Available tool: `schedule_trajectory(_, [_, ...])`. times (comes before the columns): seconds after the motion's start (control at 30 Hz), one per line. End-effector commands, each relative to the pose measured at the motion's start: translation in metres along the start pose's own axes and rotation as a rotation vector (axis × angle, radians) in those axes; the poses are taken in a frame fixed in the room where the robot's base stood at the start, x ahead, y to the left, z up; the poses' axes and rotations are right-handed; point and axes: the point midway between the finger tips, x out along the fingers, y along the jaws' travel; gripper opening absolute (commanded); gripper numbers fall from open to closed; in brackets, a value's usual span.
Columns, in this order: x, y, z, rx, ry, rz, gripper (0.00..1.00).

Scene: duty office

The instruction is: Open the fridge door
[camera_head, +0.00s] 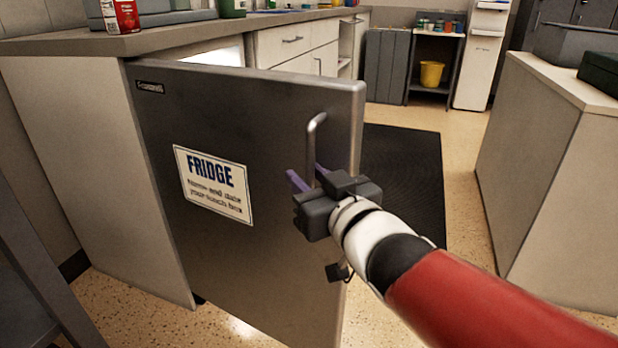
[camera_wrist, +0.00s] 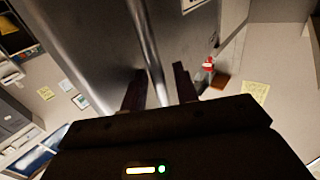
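The fridge door (camera_head: 260,225) is a dark grey panel with a "FRIDGE" sign. It stands partly open, swung out from the counter, and a bright interior (camera_head: 222,57) shows above its top edge. Its bar handle (camera_head: 313,140) is upright near the free edge on the right. My gripper (camera_head: 309,178) is at the lower part of the handle, with its fingers apart, one on each side of the bar. In the wrist view the handle (camera_wrist: 146,45) runs down between the fingers, close to the left one, with a gap to the right one.
A counter (camera_head: 160,38) with a red can (camera_head: 120,15) stands behind the door. A white cabinet (camera_head: 545,180) stands on the right. A dark mat (camera_head: 405,180) lies on the floor between them. A yellow bucket (camera_head: 431,73) is at the back. The floor between door and cabinet looks clear.

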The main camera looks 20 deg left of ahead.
Motion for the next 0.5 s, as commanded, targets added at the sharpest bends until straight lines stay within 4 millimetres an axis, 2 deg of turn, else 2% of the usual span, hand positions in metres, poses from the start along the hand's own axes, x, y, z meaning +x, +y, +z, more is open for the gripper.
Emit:
schedule_trajectory(0.17, [-0.014,0.0,-0.002,-0.001,0.001,0.001,0.3])
schedule_trajectory(0.5, [-0.067,-0.002,-0.002,-0.001,0.002,-0.003,0.3])
